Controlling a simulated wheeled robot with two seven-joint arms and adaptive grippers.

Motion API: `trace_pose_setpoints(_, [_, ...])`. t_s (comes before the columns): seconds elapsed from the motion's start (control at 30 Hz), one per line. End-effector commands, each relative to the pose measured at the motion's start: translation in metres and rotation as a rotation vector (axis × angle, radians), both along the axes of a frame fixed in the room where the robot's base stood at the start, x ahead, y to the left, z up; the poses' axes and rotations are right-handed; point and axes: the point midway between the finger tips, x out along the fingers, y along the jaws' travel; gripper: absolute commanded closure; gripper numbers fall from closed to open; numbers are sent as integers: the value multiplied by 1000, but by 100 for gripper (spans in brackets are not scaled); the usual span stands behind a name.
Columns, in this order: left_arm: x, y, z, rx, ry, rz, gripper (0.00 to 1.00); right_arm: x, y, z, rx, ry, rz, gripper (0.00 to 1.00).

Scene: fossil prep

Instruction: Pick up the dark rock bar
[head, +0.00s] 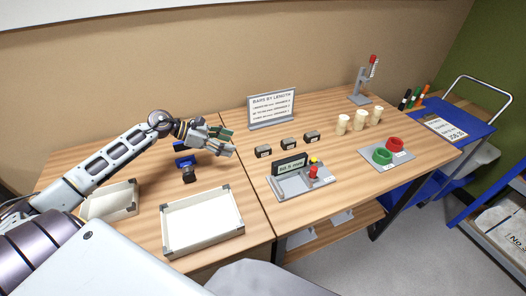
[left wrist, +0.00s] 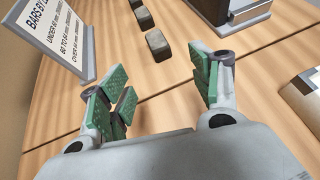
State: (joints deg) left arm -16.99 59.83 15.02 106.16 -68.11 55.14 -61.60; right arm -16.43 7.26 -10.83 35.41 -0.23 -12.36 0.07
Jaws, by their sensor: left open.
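Three small dark rock bars stand in a row on the table in the head view: a left one (head: 263,152), a middle one (head: 289,144) and a right one (head: 311,136). I cannot tell which one the task means. My left gripper (head: 227,142) is open and empty, above the table to the left of the row. In the left wrist view, the open fingers (left wrist: 165,85) have bare wood between them. A nearer dark bar (left wrist: 158,45) and a farther one (left wrist: 145,18) lie beyond the fingertips, apart from them. My right gripper is not in view.
A sign (head: 271,107) stands behind the bars. A grey fixture with a dark display (head: 290,164) stands in front. A white tray (head: 203,222) and a blue-and-black item (head: 187,172) are nearby. Pale cups (head: 359,120) and red and green rings (head: 394,144) are farther right.

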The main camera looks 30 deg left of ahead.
Motion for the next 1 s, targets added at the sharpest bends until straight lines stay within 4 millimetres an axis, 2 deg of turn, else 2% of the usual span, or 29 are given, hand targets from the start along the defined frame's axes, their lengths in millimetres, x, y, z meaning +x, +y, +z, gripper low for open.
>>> trace_pose_setpoints(1.0, [36,-47,-30,-2,0,2,36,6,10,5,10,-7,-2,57])
